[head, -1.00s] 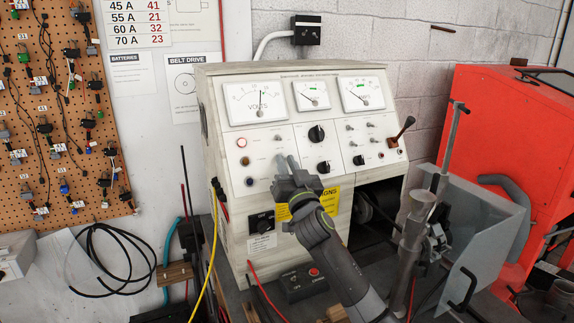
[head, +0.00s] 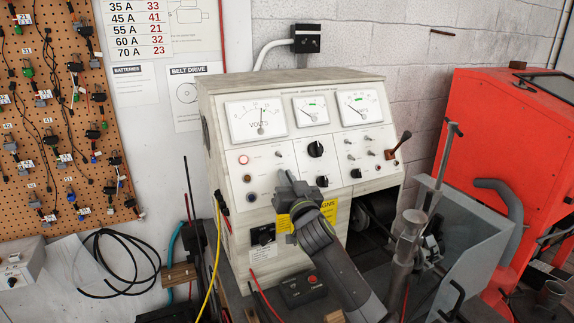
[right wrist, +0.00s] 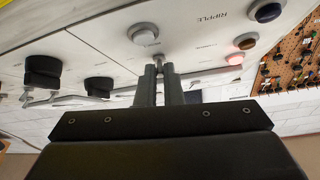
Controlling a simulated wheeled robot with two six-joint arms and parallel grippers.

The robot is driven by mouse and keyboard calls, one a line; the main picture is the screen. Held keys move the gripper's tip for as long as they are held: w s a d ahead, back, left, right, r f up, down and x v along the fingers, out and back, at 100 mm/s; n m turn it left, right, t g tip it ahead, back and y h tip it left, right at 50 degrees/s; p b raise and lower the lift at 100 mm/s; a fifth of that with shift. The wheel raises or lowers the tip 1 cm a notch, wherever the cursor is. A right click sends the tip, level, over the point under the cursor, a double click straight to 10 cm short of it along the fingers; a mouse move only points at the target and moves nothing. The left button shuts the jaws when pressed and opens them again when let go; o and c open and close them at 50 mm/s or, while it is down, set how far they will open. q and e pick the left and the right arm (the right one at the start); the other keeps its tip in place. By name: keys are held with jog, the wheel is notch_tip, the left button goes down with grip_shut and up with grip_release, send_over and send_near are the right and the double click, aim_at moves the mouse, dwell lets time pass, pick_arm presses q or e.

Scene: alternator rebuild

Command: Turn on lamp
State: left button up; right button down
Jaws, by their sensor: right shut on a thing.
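The tester's sloped panel (head: 303,165) has a red-rimmed pale lamp (head: 244,160), an amber lamp (head: 246,177) and a dark blue lamp (head: 250,197) at its left. In the right wrist view, the pale lamp (right wrist: 234,58), amber lamp (right wrist: 245,43) and dark lamp (right wrist: 265,10) sit right of my fingers. My right gripper (head: 284,174) is at the panel, right of these lamps. In the wrist view my right gripper (right wrist: 158,66) has its fingertips together on a small switch lever, mostly hidden between them. My left gripper is not in view.
Dark knobs (head: 316,149) and small toggles are on the panel to the right, under three meters (head: 312,109). A red-button box (head: 303,289) lies below. A grey metal guard (head: 462,235) and a red cabinet (head: 500,140) stand at right.

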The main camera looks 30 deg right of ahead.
jog(key=shift+r+g+p, duration=0.8)
jog(key=shift+g+p, duration=0.5)
jog(key=shift+p, duration=2.35)
jog(key=shift+w+r+g+p, duration=0.1)
jog(key=shift+g+p, duration=0.4)
jog(key=shift+p, duration=0.15)
jog(key=shift+w+r+n+g+y+p, duration=0.15)
jog(key=shift+n+g+y+p, duration=0.2)
jog(key=shift+g, duration=0.35)
jog(key=shift+w+r+g, duration=0.15)
jog(key=shift+r+g, duration=0.05)
jog(key=shift+g, duration=0.65)
jog(key=shift+w+r+g, duration=0.15)
jog(key=shift+r+g, duration=0.05)
jog(key=shift+g, duration=0.65)
jog(key=c, duration=1.6)
grip_release()
jog(key=shift+o, duration=0.2)
jog(key=shift+s, duration=0.1)
